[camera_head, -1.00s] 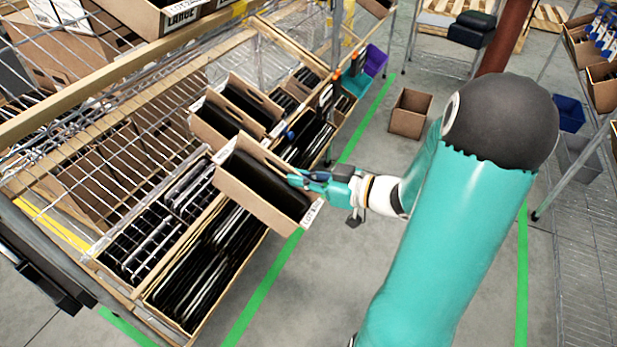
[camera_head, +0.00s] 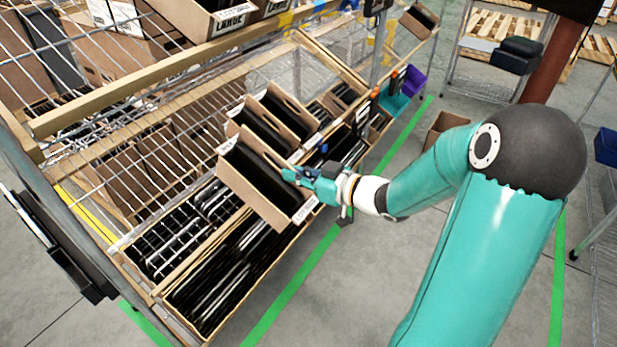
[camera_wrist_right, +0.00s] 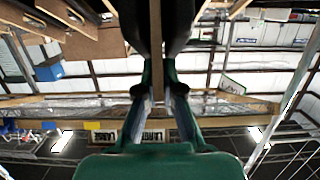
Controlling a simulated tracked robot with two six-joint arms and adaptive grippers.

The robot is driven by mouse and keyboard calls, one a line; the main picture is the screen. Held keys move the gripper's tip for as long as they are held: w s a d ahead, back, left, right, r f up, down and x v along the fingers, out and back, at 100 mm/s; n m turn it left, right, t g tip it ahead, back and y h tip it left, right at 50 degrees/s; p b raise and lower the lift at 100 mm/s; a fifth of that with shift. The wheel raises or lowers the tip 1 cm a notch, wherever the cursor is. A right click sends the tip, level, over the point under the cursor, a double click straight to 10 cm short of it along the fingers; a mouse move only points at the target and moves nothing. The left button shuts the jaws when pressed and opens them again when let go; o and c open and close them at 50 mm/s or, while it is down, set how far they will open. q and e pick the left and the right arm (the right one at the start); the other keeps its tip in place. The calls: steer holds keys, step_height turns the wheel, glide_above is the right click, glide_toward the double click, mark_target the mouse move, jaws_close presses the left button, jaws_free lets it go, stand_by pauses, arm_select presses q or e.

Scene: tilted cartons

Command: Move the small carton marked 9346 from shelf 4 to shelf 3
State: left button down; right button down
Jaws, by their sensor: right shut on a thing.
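My right gripper (camera_head: 290,175) is shut on the right-hand wall of a small brown carton (camera_head: 276,217) with dark contents. The carton is tilted and sits over the lower sloped shelf of the rack. It has a white label on its front end, too small to read. In the right wrist view my fingers (camera_wrist_right: 157,70) pinch the carton's brown wall (camera_wrist_right: 156,25) from both sides, with dark contents to each side. The carton's underside is hidden, so I cannot tell whether it touches the shelf. My left gripper is not in view.
Another small carton (camera_head: 299,116) with dark contents stands just behind the held one. Long trays of dark flat items (camera_head: 225,285) lie in front of and below it. Wire mesh (camera_head: 160,150) covers the left. A teal bin (camera_head: 393,103) and purple bin (camera_head: 411,80) stand further back.

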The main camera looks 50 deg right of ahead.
mark_target(269, 162)
steer(key=x, duration=0.3)
steer(key=r+x, duration=0.1)
steer(key=x, duration=0.2)
steer(key=shift+w+r+b, duration=0.15)
steer(key=shift+w+b, duration=0.15)
steer(key=shift+b, duration=0.05)
steer(key=shift+r+x, duration=0.15)
steer(key=shift+x, duration=0.75)
steer(key=shift+r+x, duration=0.2)
steer(key=shift+x, duration=0.7)
steer(key=shift+r+x, duration=0.15)
steer(key=shift+x, duration=0.8)
steer(key=shift+r+x, duration=0.25)
steer(key=shift+x, duration=1.15)
steer(key=shift+r+x, duration=0.3)
steer(key=shift+x, duration=1.15)
steer(key=shift+r+x, duration=0.25)
steer(key=shift+x, duration=1.15)
steer(key=w+f+b, duration=0.2)
steer(key=f, duration=0.1)
steer(key=shift+w+a+f, duration=0.1)
steer(key=shift+w+f, duration=0.15)
steer(key=shift+w, duration=0.05)
steer(key=shift+f, duration=0.2)
